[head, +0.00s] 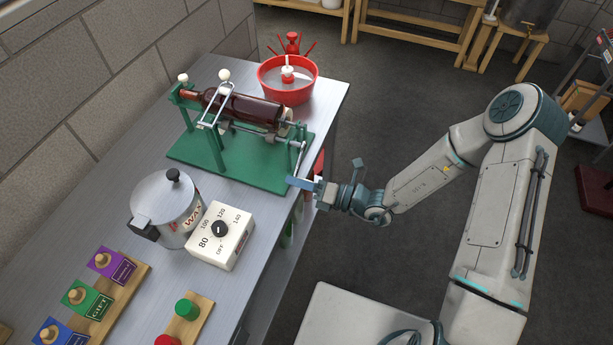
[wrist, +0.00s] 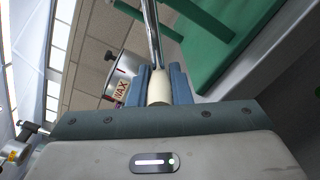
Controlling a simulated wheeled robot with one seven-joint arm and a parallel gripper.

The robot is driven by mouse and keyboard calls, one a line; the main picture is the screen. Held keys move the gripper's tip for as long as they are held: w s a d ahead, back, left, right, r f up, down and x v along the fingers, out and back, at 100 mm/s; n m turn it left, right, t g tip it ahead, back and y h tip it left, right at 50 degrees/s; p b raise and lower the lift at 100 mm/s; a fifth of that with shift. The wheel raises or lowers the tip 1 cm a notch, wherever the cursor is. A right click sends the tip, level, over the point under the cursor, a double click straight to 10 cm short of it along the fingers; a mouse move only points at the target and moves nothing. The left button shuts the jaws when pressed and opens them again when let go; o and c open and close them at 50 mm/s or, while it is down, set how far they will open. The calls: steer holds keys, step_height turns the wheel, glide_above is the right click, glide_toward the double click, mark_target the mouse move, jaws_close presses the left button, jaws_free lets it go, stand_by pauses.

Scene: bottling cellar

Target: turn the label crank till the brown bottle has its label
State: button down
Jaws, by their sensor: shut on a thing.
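The brown bottle (head: 246,107) lies on its side in the green labelling machine (head: 222,160). No label shows on the side of it that I can see. The crank (head: 299,149) is a metal arm at the machine's right end, hanging down toward my gripper. My gripper (head: 305,184) is at the machine's front right corner. In the wrist view, my gripper (wrist: 158,88) is shut on the crank's cream handle (wrist: 159,86), with a blue finger on each side. The crank's metal rod (wrist: 153,35) runs up from the handle.
A wax pot (head: 170,208) and a white dial box (head: 222,237) stand left of the machine. A red basin (head: 288,80) is behind it. Wooden boards with colored stamps (head: 87,297) and caps lie at the front. The table's right edge is beside my gripper; open floor lies beyond.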

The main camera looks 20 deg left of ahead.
steer(key=shift+s+r+p, duration=0.35)
steer(key=shift+r+p, duration=0.25)
steer(key=shift+r, duration=0.2)
steer(key=shift+s+r, duration=0.1)
steer(key=shift+r, duration=0.15)
steer(key=c, duration=1.3)
jaws_free()
steer(key=shift+c, duration=0.2)
steer(key=shift+d, duration=0.1)
steer(key=d+b, duration=0.2)
steer(key=d, duration=1.1)
steer(key=shift+d+b, duration=0.3)
